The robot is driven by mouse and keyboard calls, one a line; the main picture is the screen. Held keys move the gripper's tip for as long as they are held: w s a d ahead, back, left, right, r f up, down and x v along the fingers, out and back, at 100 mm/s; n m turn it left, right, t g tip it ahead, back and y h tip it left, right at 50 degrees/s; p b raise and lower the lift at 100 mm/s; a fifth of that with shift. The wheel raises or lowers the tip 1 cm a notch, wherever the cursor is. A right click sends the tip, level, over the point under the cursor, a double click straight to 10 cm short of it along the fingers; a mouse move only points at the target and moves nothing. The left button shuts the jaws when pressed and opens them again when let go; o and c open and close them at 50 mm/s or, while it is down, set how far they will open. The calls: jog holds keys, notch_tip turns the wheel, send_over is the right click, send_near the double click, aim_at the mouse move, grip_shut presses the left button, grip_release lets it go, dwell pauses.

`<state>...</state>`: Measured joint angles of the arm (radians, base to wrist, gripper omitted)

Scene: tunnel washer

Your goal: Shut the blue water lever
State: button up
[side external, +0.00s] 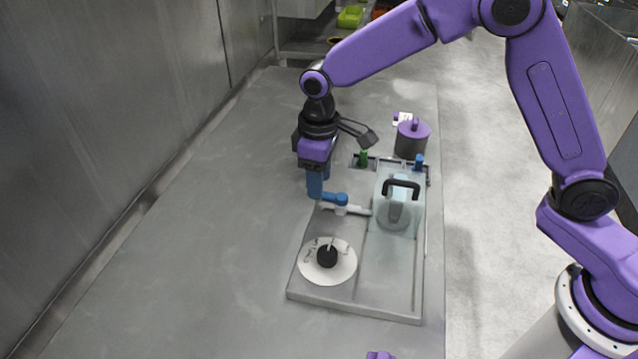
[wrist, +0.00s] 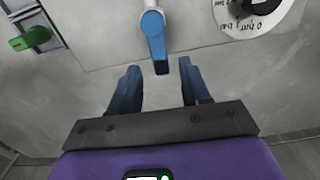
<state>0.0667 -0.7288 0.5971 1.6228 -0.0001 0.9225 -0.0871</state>
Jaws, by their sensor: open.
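The blue water lever (side external: 333,198) sits at the left end of a short white pipe (side external: 358,210), by the left edge of the grey tray. It points left, roughly in line with the pipe. In the wrist view the lever (wrist: 154,38) points down toward my gripper (wrist: 159,68). My gripper has blue fingers and is open and empty. Its fingertips lie on either side of the lever's free end in that view, with gaps on both sides. In the side view my gripper (side external: 317,192) points down beside the lever's left end. Whether they touch is unclear there.
The grey tray (side external: 385,308) holds a clear box (side external: 382,222) with a black handle and a white disc (side external: 318,276) with a black knob. A green lever (side external: 363,158) and a purple-lidded pot (side external: 411,141) stand behind. The counter to the left is clear.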

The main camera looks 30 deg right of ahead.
jog(key=shift+f, duration=1.05)
grip_shut()
